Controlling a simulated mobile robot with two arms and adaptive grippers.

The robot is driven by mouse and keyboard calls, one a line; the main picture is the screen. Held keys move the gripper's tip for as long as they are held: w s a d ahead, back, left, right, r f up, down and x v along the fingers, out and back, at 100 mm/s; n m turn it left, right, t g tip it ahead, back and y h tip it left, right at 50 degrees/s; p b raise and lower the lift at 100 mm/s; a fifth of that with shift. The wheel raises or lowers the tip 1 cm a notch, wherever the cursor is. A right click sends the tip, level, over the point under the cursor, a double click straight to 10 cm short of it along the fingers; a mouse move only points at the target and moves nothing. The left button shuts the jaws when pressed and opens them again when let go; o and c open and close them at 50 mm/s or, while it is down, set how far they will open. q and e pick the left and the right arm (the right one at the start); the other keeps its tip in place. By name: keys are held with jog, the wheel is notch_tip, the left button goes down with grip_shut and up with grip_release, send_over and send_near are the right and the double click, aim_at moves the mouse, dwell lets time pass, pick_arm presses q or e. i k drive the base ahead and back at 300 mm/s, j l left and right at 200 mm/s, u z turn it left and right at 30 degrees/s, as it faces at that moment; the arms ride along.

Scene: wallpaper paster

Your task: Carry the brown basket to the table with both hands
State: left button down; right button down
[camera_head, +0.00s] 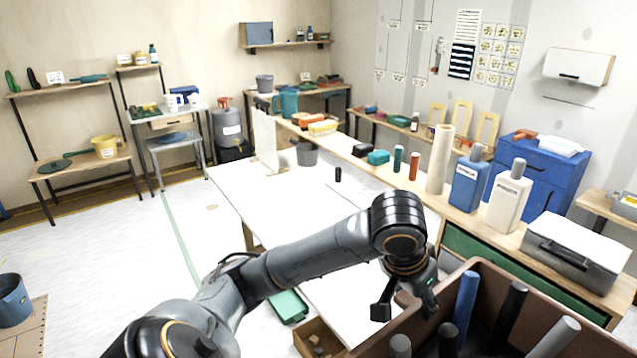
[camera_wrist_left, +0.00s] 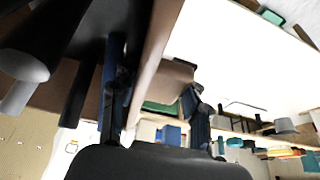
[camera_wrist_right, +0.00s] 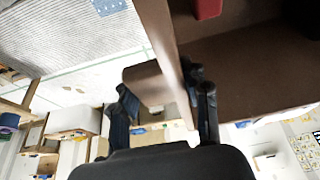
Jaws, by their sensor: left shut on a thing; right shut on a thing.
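The brown basket (camera_head: 545,303) is at the bottom right of the head view, cut off by the frame edge. Blue, black and grey rods stand in it. My left gripper (camera_head: 405,305) is shut on its left side. In the left wrist view the fingers (camera_wrist_left: 155,108) straddle a brown handle piece (camera_wrist_left: 172,82) beside the wall. My right gripper is outside the head view. In its wrist view its fingers (camera_wrist_right: 166,108) are shut on a similar handle piece (camera_wrist_right: 147,82), and a red thing lies inside. The white table (camera_head: 268,200) stands ahead; its near right part is hidden by my left arm.
A grey bin (camera_head: 306,154) and a small black item (camera_head: 338,174) are on the table. A wooden counter with bottles, a paper roll (camera_head: 440,160) and a grey case (camera_head: 574,250) runs along the right. A wooden box (camera_head: 318,340) lies low near the basket. The table's middle is clear.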

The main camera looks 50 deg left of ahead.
aim_at(291, 203)
jog(key=j, duration=1.55)
jog(key=i+j, duration=0.1)
jog(key=j, duration=1.45)
jog(key=i+j, duration=0.1)
jog(key=j, duration=0.95)
jog(key=i+j, duration=0.15)
jog(key=j, duration=0.35)
jog(key=i+j, duration=0.2)
jog(key=j, duration=0.15)
jog(key=i+j, duration=0.15)
jog(key=j, duration=0.15)
jog(key=i+j, duration=0.2)
jog(key=j, duration=0.15)
jog(key=z, duration=0.05)
